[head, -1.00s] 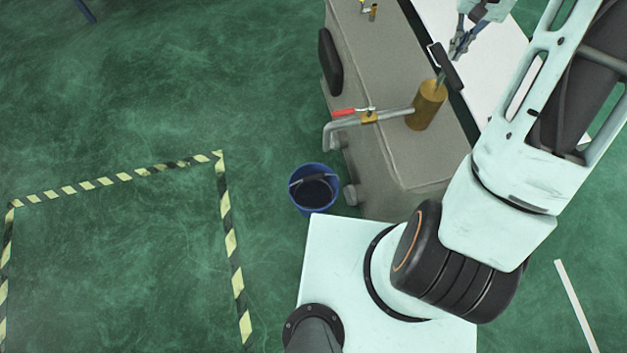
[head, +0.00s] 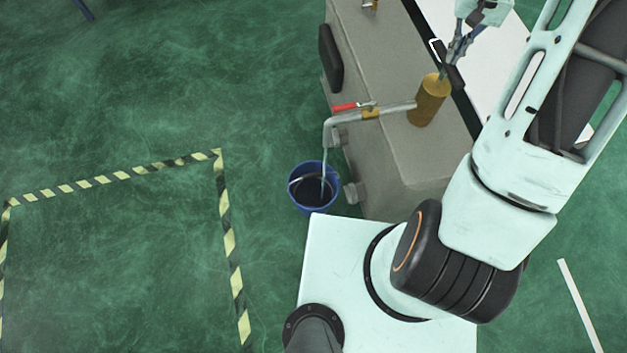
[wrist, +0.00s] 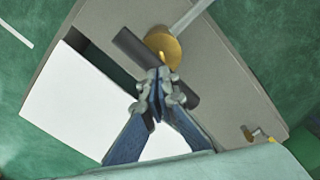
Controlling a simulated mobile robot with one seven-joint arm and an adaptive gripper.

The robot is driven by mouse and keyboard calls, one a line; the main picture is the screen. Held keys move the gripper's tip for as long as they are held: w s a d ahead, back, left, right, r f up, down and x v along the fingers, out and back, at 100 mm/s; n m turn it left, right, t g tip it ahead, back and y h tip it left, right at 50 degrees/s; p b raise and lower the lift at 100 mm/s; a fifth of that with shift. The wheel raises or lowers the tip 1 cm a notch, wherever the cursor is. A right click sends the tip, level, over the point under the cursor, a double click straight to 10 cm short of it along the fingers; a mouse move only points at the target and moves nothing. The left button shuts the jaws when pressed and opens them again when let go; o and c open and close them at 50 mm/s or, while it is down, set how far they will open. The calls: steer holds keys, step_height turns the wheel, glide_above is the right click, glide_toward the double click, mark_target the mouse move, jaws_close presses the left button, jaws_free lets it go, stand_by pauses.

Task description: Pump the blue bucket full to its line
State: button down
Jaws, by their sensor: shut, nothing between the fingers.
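The blue bucket (head: 315,188) stands on the floor under the end of the spout (head: 328,131), and a thin stream falls from the spout into it. Dark liquid shows inside; I cannot make out its line. The brass pump body (head: 429,100) stands on the grey tank, with a dark handle (head: 450,66) at its top. A red-handled valve (head: 350,107) sits on the spout pipe. My gripper (head: 453,55) is shut and empty at the dark handle. In the wrist view the closed fingertips (wrist: 160,82) overlap the handle (wrist: 155,65); I cannot tell whether they touch it.
The grey tank (head: 385,165) stands right of the bucket, with a white panel (head: 490,75) on its far side. A second small brass fitting (head: 371,5) is at the tank's far end. Yellow-black floor tape (head: 232,250) marks an area at left. The floor left of the bucket is clear.

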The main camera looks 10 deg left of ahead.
mark_target(447, 68)
steer(key=shift+f+b, duration=1.7)
steer(key=shift+f, duration=1.1)
steer(key=shift+r, duration=0.1)
step_height(447, 68, up, 13)
steer(key=p, duration=0.8)
